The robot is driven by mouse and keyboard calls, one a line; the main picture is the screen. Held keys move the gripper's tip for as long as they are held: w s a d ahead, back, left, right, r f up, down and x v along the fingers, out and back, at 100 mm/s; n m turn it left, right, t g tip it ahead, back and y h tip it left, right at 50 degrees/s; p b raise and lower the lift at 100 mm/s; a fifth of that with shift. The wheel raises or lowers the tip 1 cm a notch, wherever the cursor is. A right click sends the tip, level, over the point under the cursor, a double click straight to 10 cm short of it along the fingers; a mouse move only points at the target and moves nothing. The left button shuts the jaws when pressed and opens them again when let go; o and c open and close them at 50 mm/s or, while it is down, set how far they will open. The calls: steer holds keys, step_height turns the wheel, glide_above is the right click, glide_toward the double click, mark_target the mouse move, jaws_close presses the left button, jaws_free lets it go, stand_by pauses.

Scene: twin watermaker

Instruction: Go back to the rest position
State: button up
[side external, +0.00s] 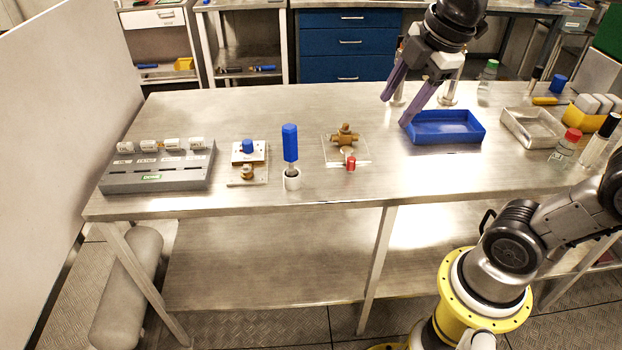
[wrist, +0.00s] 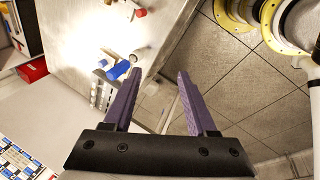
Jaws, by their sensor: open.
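My gripper (side external: 393,105) is open, with its two purple fingers spread apart and nothing between them. In the side external view it hangs above the back of the steel table (side external: 230,115), with one fingertip in front of the left end of a blue tray (side external: 455,141). In the wrist view my gripper (wrist: 155,88) shows both fingers apart, with the table's edge and the tiled floor behind them.
A grey rack with white pieces (side external: 155,180), a white block with a blue knob (side external: 249,152), a blue-handled tool (side external: 290,143) and a brass valve (side external: 345,136) stand on the table. A metal tray (side external: 527,138) and bottles crowd the right. The table's back left is clear.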

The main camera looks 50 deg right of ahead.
steer(key=s+a+f+m, duration=0.1)
steer(key=s+f+m, duration=0.2)
steer(key=m, duration=0.3)
steer(key=s+f+m+t, duration=0.1)
steer(key=s+f+m, duration=0.2)
steer(key=s+m, duration=0.2)
steer(key=m, duration=0.2)
steer(key=shift+s+a+m, duration=0.3)
steer(key=shift+a, duration=0.05)
